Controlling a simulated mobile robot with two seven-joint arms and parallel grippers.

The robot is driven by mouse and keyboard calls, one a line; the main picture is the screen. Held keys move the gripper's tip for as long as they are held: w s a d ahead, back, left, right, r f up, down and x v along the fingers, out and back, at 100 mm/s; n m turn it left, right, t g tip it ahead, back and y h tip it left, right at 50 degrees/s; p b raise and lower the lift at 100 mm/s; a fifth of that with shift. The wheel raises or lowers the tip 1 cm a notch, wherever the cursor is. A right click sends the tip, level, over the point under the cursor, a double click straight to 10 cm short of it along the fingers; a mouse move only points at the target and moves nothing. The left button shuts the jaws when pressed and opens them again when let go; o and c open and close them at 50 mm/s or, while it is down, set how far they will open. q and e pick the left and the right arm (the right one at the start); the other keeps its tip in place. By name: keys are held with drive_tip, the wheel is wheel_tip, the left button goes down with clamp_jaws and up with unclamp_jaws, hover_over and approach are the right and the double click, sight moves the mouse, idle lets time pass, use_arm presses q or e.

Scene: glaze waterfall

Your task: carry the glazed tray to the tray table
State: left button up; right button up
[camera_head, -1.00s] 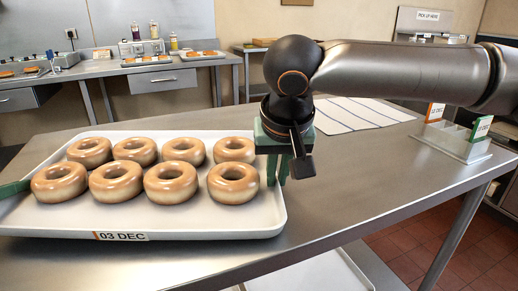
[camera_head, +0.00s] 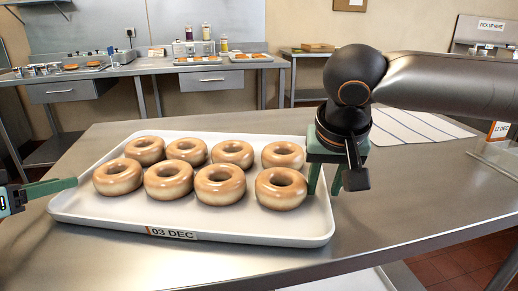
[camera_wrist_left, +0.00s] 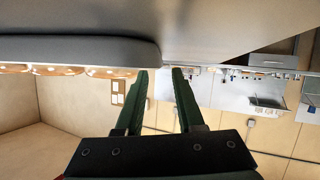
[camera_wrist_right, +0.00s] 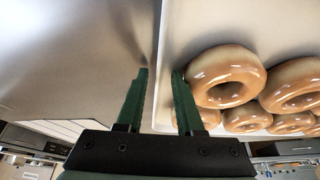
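The white glazed tray (camera_head: 270,232) lies on the steel table, holding two rows of glazed doughnuts (camera_head: 220,184) and a "03 DEC" label on its front. My right gripper (camera_head: 325,188) points down at the tray's right end, its fingers on either side of the rim. The right wrist view shows the rim between the spread fingers (camera_wrist_right: 160,72), with a gap visible. My left gripper (camera_head: 62,186) is at the tray's left end. The tray table is not identifiable.
The steel table (camera_head: 420,190) has free room right of the tray. A striped sheet (camera_head: 415,125) lies behind my right gripper. A rack with a date card (camera_head: 498,131) stands at the right edge. A back counter (camera_head: 165,67) holds small trays and bottles.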

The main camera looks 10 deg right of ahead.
use_arm(q)
drive_tip(key=shift+s+a+r, duration=0.3)
drive_tip(key=shift+s+r, duration=0.35)
drive_tip(key=shift+s, duration=0.05)
drive_tip(key=shift+s+a+r, duration=0.25)
drive_tip(key=shift+s+r, duration=0.4)
drive_tip(key=shift+r, duration=0.1)
use_arm(e)
drive_tip(key=v, duration=1.2)
